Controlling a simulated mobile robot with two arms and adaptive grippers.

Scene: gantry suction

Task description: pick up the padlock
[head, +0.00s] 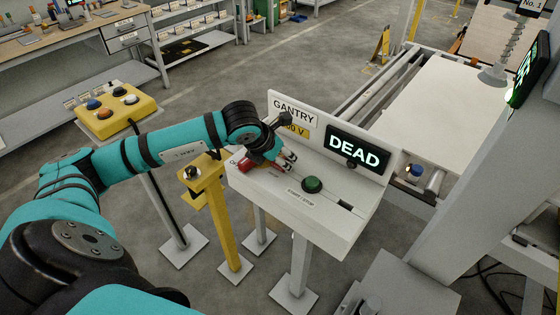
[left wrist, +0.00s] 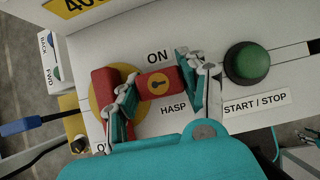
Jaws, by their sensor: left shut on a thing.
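The padlock (left wrist: 157,84) is a red block with a brass keyhole plate, seen between my left gripper's fingers in the left wrist view. My left gripper (left wrist: 155,95) is shut on it, over the sloping control panel beside the HASP label. In the head view the left gripper (head: 284,160) is at the panel's left part, and I cannot make out the padlock there. I cannot tell whether the padlock touches the panel, and its shackle is not clear.
Close left of the padlock is a red switch handle (left wrist: 104,92) on a yellow disc. A green START / STOP button (head: 312,184) sits to the right. The DEAD display (head: 358,152) stands behind. A yellow post (head: 222,225) and yellow button box (head: 118,108) stand left.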

